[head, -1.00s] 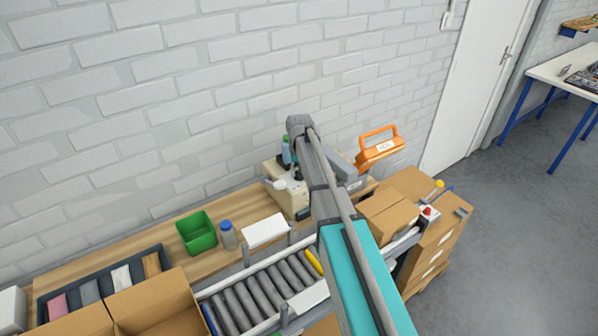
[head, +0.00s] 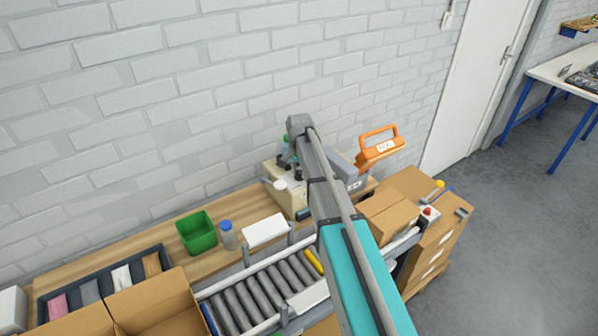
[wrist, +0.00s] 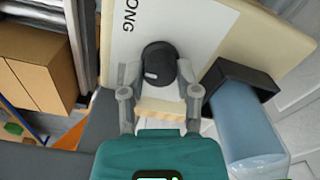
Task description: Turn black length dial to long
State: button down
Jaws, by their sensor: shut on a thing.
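The black length dial (wrist: 158,62) is a round knob on the white label plate (wrist: 195,28) of a cream machine (wrist: 262,28), with a small white mark on its left side. Part of the word "LONG" shows on the plate to its upper left. My gripper (wrist: 158,78) is shut on the dial, one fingertip on each side of it. In the head view the cream machine (head: 268,173) stands at the back of the bench, largely hidden behind my arm, and the dial cannot be made out there.
Cardboard boxes (head: 388,215), an orange-handled thing (head: 380,150), a green bin (head: 196,232) and a roller conveyor (head: 262,290) are around the bench.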

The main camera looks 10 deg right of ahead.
jog(key=m, duration=0.4)
jog(key=shift+m, duration=2.3)
jog(key=shift+s, duration=0.1)
jog(key=shift+c, duration=1.7)
grip_release()
jog(key=shift+n, duration=0.4)
